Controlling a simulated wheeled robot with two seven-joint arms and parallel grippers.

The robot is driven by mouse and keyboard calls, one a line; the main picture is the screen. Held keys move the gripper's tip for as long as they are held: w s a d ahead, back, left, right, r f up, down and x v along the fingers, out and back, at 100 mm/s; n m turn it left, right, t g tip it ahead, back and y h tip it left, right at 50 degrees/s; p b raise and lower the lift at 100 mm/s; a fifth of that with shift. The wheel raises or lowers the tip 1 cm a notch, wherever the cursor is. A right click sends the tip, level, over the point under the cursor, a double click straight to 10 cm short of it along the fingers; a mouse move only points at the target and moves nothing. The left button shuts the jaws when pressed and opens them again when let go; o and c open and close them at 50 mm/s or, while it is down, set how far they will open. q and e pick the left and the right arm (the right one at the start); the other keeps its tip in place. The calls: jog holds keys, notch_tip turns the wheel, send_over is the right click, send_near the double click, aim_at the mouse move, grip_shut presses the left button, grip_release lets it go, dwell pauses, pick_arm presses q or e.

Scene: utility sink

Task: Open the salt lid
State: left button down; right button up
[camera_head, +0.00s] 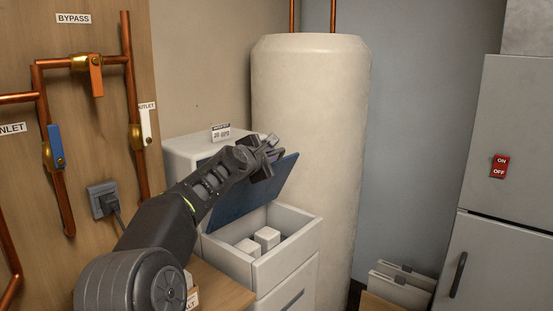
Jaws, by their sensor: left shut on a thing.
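The salt lid (243,203) is a dark blue panel on the white box (288,270) in the middle of the view. It stands tilted up, with its raised edge toward the upper right. The box below is open, and two white blocks (267,238) show inside. My left gripper (269,154) is at the lid's upper edge, shut on the lid. The exact finger contact is small and partly hidden. My left arm covers part of the lid's left side. My right gripper is not in view.
A tall cream tank (312,130) stands close behind the lid. Copper pipes with a blue valve handle (56,146) and an orange one (96,76) run along the wooden panel at left.

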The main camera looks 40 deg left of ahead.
pick_arm(q)
jog(key=shift+a+r+n+g+p, duration=0.1)
jog(key=shift+a+r+n+p, duration=0.15)
jog(key=shift+a, duration=0.3)
jog(key=shift+a+r+n+g+p, duration=0.1)
jog(key=shift+a+r+n+p, duration=0.1)
jog(key=shift+a, duration=0.35)
jog(key=shift+a+r+n+g+p, duration=0.15)
jog(key=shift+a+p, duration=0.1)
jog(key=shift+a, duration=0.3)
jog(key=c, duration=1.5)
grip_release()
jog(key=shift+o, duration=0.2)
jog(key=shift+s, duration=0.1)
jog(key=v, duration=0.7)
jog(key=shift+s, duration=0.35)
